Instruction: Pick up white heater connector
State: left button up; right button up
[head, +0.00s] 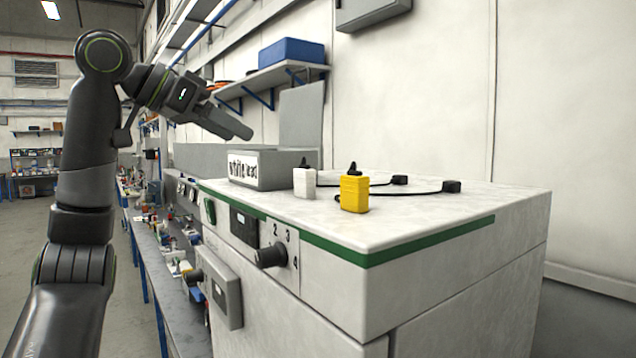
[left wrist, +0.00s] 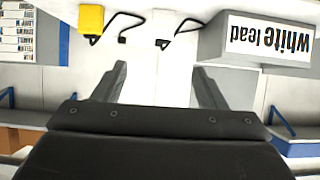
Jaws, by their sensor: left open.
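The white heater connector (head: 304,182) stands upright on top of the white cabinet (head: 420,215), with a black tip and cable. In the left wrist view its pale body blends into the pale surface. The yellow connector (head: 354,193) stands to its right and nearer; it also shows in the left wrist view (left wrist: 91,19). My right gripper is out of view.
The labelled box, also in the left wrist view (left wrist: 262,40), stands close left of the white connector. Black cables end in black plugs (head: 452,186) behind the connectors. A wall shelf with a blue bin (head: 291,52) is behind. The cabinet top's front right is clear.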

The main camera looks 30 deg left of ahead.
aim_at(299, 169)
pick_arm(q)
jog(key=p+x, duration=0.2)
jog(key=x, duration=0.6)
jog(key=shift+f+p, duration=0.1)
jog(key=shift+p, duration=0.2)
jog(key=shift+x, duration=0.9)
jog(key=shift+w+p, duration=0.1)
jog(key=shift+p, duration=0.2)
jog(key=p+x, duration=0.3)
jog(key=x, duration=0.1)
jog(key=shift+w, duration=0.3)
jog(key=shift+w+d+f, duration=0.1)
jog(key=shift+w, duration=0.15)
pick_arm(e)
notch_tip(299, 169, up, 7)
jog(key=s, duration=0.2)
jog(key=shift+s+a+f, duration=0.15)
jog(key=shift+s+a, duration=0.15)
pick_arm(q)
jog(key=shift+s, duration=0.1)
jog(key=shift+c, duration=0.3)
